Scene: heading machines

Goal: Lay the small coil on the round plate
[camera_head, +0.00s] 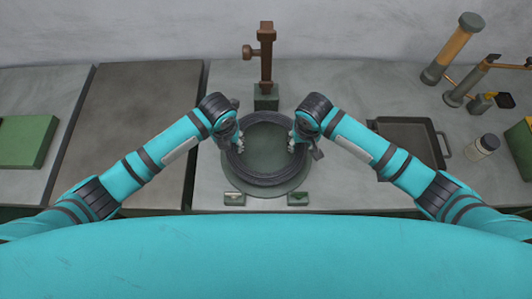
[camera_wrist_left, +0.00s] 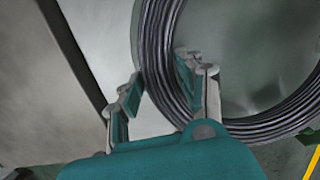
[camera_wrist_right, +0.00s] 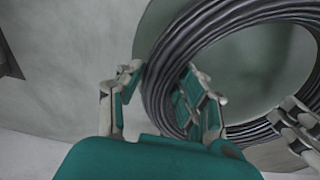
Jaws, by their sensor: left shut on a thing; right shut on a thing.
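The small coil (camera_head: 267,181) is a dark ring of wound wire. It is over the round plate (camera_head: 265,193), a grey-green disc on the bench; whether it touches the plate is hard to tell. My left gripper (camera_head: 238,146) is shut on the coil's left side. In the left wrist view its fingers (camera_wrist_left: 155,85) straddle the wire bundle (camera_wrist_left: 160,45). My right gripper (camera_head: 293,147) is shut on the coil's right side. In the right wrist view its fingers (camera_wrist_right: 158,88) straddle the wire (camera_wrist_right: 170,65). The plate's surface shows through the ring.
A brown post (camera_head: 266,60) on a dark base stands behind the plate. Two small blocks (camera_head: 234,199) (camera_head: 298,199) sit at its front. A dark tray (camera_head: 408,140), a jar (camera_head: 483,146) and tools stand right. A bare dark panel (camera_head: 130,110) lies left.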

